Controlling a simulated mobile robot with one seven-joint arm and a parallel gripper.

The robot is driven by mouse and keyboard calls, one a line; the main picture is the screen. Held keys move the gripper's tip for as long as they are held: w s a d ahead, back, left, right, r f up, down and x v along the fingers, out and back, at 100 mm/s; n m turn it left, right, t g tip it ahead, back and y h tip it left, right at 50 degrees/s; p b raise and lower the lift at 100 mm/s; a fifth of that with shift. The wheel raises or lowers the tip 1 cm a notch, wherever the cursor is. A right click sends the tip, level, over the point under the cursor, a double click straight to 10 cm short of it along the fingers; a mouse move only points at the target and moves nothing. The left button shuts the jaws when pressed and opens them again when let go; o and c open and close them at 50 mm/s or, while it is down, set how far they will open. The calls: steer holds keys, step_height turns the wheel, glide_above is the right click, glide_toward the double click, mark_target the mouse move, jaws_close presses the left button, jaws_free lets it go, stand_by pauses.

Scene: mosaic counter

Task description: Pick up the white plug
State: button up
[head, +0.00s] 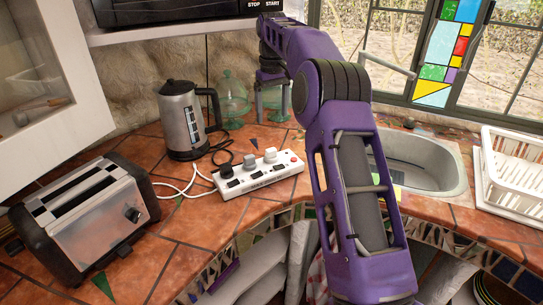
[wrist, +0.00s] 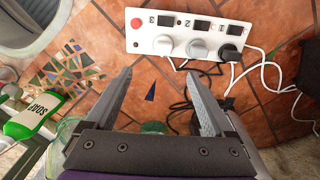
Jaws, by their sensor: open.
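The white power strip (head: 262,178) lies on the tiled counter and also shows at the top of the wrist view (wrist: 180,18). One is nearest the red button (head: 271,155) (wrist: 163,44); the other is in the middle (head: 249,161) (wrist: 197,47). A black plug (head: 225,170) (wrist: 229,51) is at the far end from the button. My gripper (head: 272,100) (wrist: 158,75) is open and empty, apart from the plugs, its fingers pointing toward the strip in the wrist view.
A kettle (head: 181,125) and a toaster (head: 88,215) stand left of the strip. A green glass jar (head: 231,95) is behind, near my gripper. Cables run beside the strip. A sink (head: 425,165) and white dish rack (head: 510,170) are right. A green soap bottle (wrist: 32,120) shows in the wrist view.

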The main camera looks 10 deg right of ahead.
mark_target(271, 149)
step_height(271, 149, down, 8)
steer(key=shift+f, duration=0.15)
steer(key=f, duration=0.2)
steer(key=f+b, duration=0.1)
steer(key=f, duration=0.1)
steer(key=shift+s+a, duration=0.25)
steer(key=shift+s, duration=0.15)
steer(key=shift+f, duration=0.55)
jaws_close()
step_height(271, 149, up, 10)
steer(key=shift+r+p, duration=0.1)
steer(key=shift+p, duration=0.4)
